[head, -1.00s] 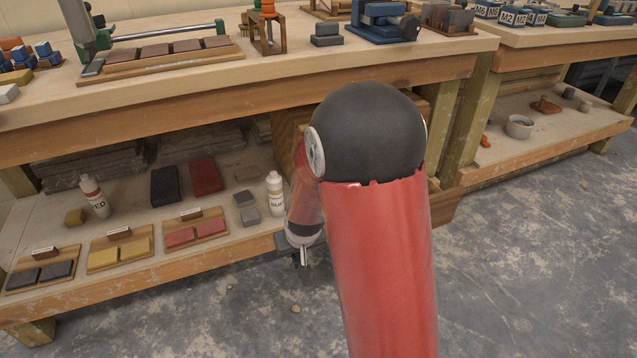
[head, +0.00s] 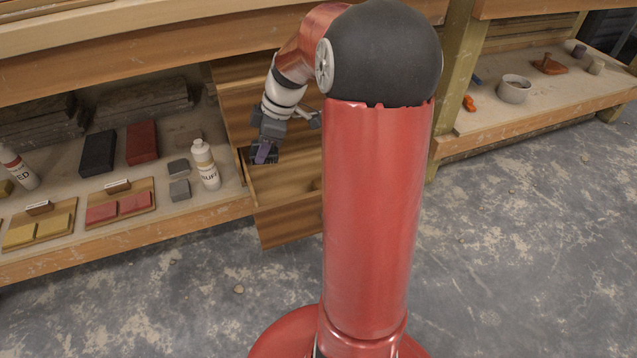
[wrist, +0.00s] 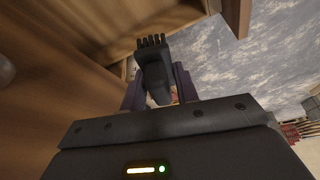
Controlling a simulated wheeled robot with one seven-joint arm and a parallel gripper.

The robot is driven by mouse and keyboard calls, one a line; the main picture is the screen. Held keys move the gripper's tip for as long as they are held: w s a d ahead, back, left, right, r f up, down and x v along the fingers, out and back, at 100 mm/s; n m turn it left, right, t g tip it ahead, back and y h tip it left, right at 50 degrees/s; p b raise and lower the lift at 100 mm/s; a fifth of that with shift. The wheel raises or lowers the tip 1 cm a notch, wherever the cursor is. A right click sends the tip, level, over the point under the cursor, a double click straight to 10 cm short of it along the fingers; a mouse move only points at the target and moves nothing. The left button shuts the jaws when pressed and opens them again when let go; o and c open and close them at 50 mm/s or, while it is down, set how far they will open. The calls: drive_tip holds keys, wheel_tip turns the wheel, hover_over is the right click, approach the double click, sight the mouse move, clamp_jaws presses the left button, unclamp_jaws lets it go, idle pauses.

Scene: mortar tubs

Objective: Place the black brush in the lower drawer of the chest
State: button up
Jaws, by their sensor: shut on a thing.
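The wooden chest (head: 236,103) stands under the bench, partly hidden behind my arm. Its lower drawer (head: 290,228) is pulled out, and part of its inside shows. My gripper (head: 264,154) is over the left part of the open drawer, pointing down. In the wrist view the black brush (wrist: 153,68) is between the two purple fingers of my gripper (wrist: 158,88), with its bristles pointing away from the palm. The brush is hard to make out in the head view. I cannot tell how high it is above the drawer floor.
Left of the drawer, the low shelf holds a white bottle (head: 204,164), small grey blocks (head: 179,190) and a board with red blocks (head: 118,208). The bench top edge (head: 120,57) runs above. The concrete floor (head: 520,240) is clear on the right.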

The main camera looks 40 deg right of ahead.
sight(276, 150)
drive_tip(key=r+n, duration=0.1)
drive_tip(key=s+d+r+n, duration=0.1)
drive_tip(key=d+r+g, duration=0.1)
drive_tip(key=shift+s+d+n+b, duration=0.25)
drive_tip(key=shift+n+b, duration=0.15)
wheel_tip(276, 150, down, 20)
drive_tip(key=b, duration=0.4)
drive_tip(key=shift+s+r, duration=0.1)
drive_tip(key=shift+r, duration=0.1)
drive_tip(key=shift+f, duration=0.2)
drive_tip(key=o, duration=1)
drive_tip(key=shift+r, duration=0.1)
